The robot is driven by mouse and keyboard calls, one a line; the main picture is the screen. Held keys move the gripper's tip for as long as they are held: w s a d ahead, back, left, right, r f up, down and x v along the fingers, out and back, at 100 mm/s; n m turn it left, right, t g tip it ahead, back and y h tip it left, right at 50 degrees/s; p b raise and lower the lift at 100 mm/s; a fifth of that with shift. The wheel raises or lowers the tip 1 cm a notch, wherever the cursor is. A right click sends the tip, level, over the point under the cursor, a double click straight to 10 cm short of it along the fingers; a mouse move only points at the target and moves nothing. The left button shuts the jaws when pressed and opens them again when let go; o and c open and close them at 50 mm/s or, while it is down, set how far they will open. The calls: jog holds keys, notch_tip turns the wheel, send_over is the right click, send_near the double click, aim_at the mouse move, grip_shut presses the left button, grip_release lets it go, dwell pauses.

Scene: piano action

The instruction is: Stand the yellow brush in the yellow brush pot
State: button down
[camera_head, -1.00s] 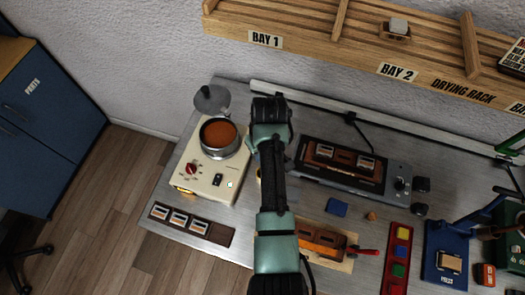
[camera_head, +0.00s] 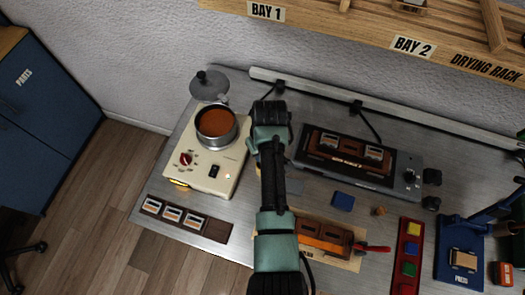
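I cannot make out the yellow brush or the yellow brush pot for certain; my arm covers a strip of the bench's middle. A small yellow piece (camera_head: 179,183) shows at the front left edge of the cream heater, too small to identify. My arm reaches up the picture over the bench, and its dark end (camera_head: 271,112) is just right of the heater. The fingertips are hidden, so I cannot see whether my gripper is open or holds anything.
A metal pot (camera_head: 215,141) of orange-brown liquid sits on the cream heater (camera_head: 208,174), its lid (camera_head: 209,86) behind. Right of my arm are a dark device (camera_head: 357,176), a blue block (camera_head: 343,201), a red tray (camera_head: 405,281) with coloured squares and a blue press (camera_head: 447,275). A wooden rack (camera_head: 350,12) overhangs the back.

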jog(key=shift+f, duration=0.3)
jog(key=c, duration=0.8)
grip_release()
jog(key=shift+r, duration=0.1)
notch_tip(320, 180, up, 13)
jog(key=s+b, duration=0.1)
jog(key=b, duration=0.1)
jog(key=shift+s+d, duration=0.2)
jog(key=shift+d, duration=0.15)
jog(key=shift+w, duration=0.1)
